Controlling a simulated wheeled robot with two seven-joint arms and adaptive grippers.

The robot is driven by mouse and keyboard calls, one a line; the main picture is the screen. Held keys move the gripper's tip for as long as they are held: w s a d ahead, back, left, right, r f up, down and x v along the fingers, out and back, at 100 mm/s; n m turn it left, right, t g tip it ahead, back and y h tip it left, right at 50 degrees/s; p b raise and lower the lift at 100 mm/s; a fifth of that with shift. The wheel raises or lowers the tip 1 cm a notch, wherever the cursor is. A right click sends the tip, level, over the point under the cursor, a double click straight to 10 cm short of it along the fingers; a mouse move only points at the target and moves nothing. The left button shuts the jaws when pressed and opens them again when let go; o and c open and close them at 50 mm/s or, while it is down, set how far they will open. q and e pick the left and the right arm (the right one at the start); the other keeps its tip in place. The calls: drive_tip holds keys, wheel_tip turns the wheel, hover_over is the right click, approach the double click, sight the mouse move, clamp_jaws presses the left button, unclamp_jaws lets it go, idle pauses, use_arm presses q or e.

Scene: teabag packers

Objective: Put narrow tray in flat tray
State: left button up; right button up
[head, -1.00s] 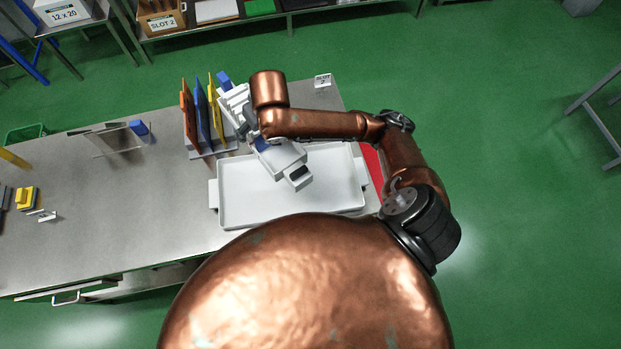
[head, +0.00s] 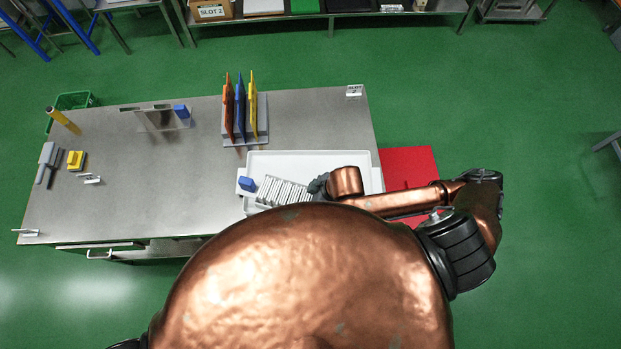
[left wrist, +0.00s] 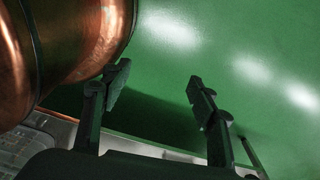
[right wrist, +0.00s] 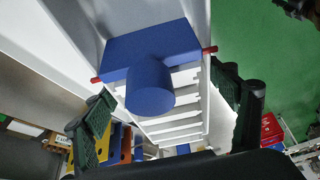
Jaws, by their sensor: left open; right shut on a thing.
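The narrow tray (head: 285,190) is white and slatted, with blue end pieces; one blue end (head: 247,184) shows at its left. It lies across the front part of the white flat tray (head: 310,160) in the head view; I cannot tell whether it rests inside or hangs just above. My copper body hides their near side. My right gripper (head: 318,186) is at the narrow tray's right end. In the right wrist view, its fingers (right wrist: 168,118) stand either side of the narrow tray, by a blue end with a round knob (right wrist: 150,85). My left gripper (left wrist: 163,88) is open and empty above green floor.
A rack with orange, blue and yellow panels (head: 240,108) stands behind the flat tray. A clear stand with a blue block (head: 181,111) and small yellow and grey parts are farther left. The steel table (head: 140,190) is clear in the middle. A red surface (head: 408,165) is at right.

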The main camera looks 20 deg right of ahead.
drive_tip(key=w+b, duration=0.1)
drive_tip(key=w+d+f+b, duration=0.2)
drive_tip(key=b, duration=0.1)
drive_tip(key=shift+w+f, duration=0.25)
drive_tip(key=shift+w, duration=0.15)
drive_tip(key=w+d+f+b, duration=0.1)
drive_tip(key=w+f+b, duration=0.1)
drive_tip(key=w+d+f+b, duration=0.1)
drive_tip(key=w+b, duration=0.1)
drive_tip(key=w+d+f+b, duration=0.1)
drive_tip(key=w+f+b, duration=0.1)
drive_tip(key=w, duration=0.1)
drive_tip(key=shift+d+f, duration=0.25)
drive_tip(key=shift+f, duration=0.05)
drive_tip(key=shift+w+d+f, duration=0.2)
drive_tip(key=shift+w+f, duration=0.2)
drive_tip(key=shift+f, duration=0.2)
use_arm(q)
wheel_tip(320, 180, down, 12)
drive_tip(key=shift+w+r+b, duration=0.25)
drive_tip(key=shift+w+b, duration=0.1)
use_arm(e)
drive_tip(key=shift+w+f, duration=0.1)
drive_tip(key=shift+f, duration=1.55)
drive_tip(key=shift+f, duration=0.1)
use_arm(q)
drive_tip(key=shift+s, duration=0.1)
use_arm(e)
drive_tip(key=o, duration=1.6)
drive_tip(key=shift+d, duration=0.1)
